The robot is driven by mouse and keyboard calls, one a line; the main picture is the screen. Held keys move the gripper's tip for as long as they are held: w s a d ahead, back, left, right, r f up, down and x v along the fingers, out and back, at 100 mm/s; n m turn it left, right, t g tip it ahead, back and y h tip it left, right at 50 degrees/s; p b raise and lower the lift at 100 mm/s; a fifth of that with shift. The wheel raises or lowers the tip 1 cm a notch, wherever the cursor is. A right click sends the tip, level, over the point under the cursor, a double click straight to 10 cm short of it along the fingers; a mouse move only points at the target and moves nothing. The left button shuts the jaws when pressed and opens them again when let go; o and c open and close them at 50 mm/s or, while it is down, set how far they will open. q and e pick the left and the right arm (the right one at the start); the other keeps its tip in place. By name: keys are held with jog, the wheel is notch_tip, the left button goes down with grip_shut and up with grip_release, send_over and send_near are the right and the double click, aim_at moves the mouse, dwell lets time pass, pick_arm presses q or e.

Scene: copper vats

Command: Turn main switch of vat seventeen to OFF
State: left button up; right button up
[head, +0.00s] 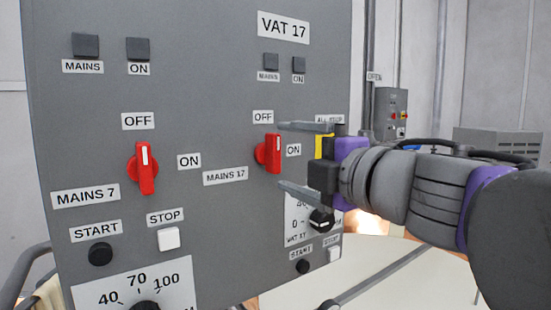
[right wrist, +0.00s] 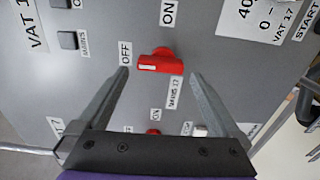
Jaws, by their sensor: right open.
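The main switch of vat seventeen (head: 268,153) is a red handle on the grey panel, above right of the MAINS 17 label (head: 226,176). Its handle stands upright, with the white mark at the upper end towards the OFF label (head: 263,117); the ON label (head: 293,150) is to its right. My right gripper (head: 283,156) is open, with one finger above and one below the switch's height, just to its right. In the right wrist view the red switch (right wrist: 157,62) shows ahead, between and beyond the open fingers (right wrist: 160,74), apparently untouched. My left gripper is out of view.
A similar red switch, MAINS 7 (head: 143,168), sits to the left on the same panel. Below the right gripper are a black dial (head: 320,219) and START and STOP buttons. A pale round vat top (head: 400,278) and a rail lie at lower right.

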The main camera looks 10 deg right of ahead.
jog(key=v, duration=0.5)
jog(key=shift+s, duration=0.25)
jog(key=shift+s, duration=0.15)
